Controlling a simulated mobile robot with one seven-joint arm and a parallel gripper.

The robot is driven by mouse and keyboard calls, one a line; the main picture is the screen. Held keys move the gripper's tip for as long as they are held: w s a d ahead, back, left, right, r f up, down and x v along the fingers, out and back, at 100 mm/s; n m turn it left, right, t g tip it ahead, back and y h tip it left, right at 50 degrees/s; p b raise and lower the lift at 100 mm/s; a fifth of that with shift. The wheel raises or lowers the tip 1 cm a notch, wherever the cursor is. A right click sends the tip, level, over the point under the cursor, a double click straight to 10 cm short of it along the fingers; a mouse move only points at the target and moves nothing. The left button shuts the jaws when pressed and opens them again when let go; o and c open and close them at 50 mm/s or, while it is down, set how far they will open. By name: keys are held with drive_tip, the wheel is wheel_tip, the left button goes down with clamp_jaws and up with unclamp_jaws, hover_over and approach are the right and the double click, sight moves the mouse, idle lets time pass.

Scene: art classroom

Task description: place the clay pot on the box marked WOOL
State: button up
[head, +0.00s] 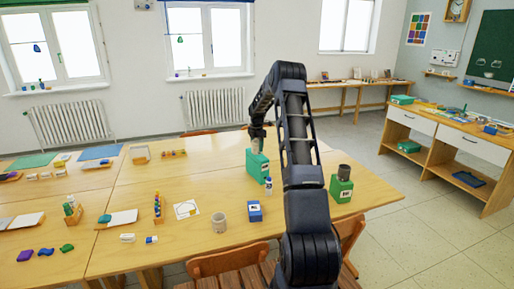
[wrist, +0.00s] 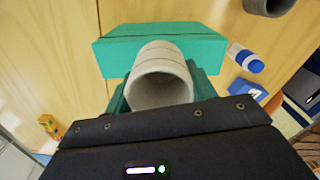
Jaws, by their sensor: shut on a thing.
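My gripper (head: 257,134) is shut on a pale grey-beige clay pot. The pot (wrist: 162,76) fills the middle of the wrist view with its open mouth towards the camera. Below it is a teal-green box (wrist: 118,55), which also stands on the table in the head view (head: 257,168). The pot is over or on this box; I cannot tell whether they touch. The fingertips are mostly hidden. The writing on the boxes is too small to read, so I cannot tell which says WOOL.
A dark pot (head: 343,171) tops another green box (head: 341,189) on the right. Wooden chairs (head: 222,262) line the table's near edge.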

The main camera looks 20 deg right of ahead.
drive_tip(key=shift+f, duration=0.3)
drive_tip(key=shift+f, duration=0.15)
drive_tip(key=o, duration=1)
drive_tip(key=shift+o, duration=0.2)
